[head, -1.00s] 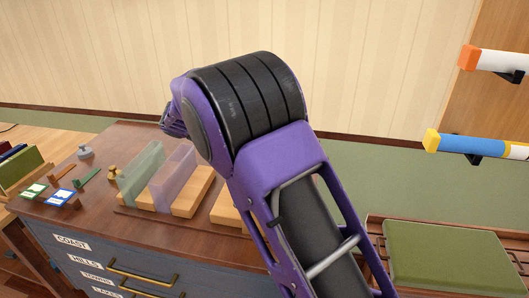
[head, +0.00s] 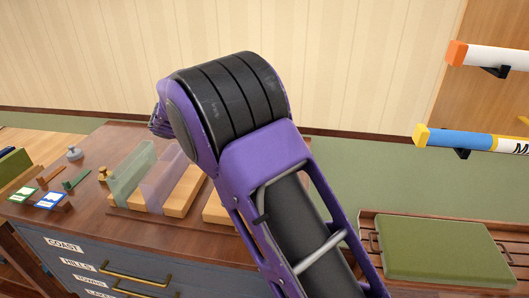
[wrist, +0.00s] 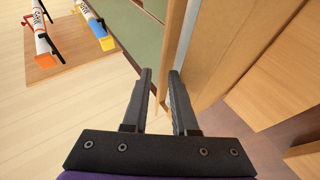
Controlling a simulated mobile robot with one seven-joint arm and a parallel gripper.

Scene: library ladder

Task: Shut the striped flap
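I cannot make out a striped flap in either view. My gripper (wrist: 163,78) shows in the wrist view with its two dark fingers apart. The upright edge of a wooden panel (wrist: 203,55), with a pale strip beside it, shows between and just beyond the fingertips. I cannot tell whether the fingers touch it. In the head view my purple arm hides the gripper and part of the cabinet top.
A grey-blue drawer cabinet (head: 62,262) with a wooden top carries translucent dividers (head: 131,172) and small cards. A green pad (head: 440,248) lies in a wooden tray at right. Capped tubes (head: 470,137) sit on wall brackets.

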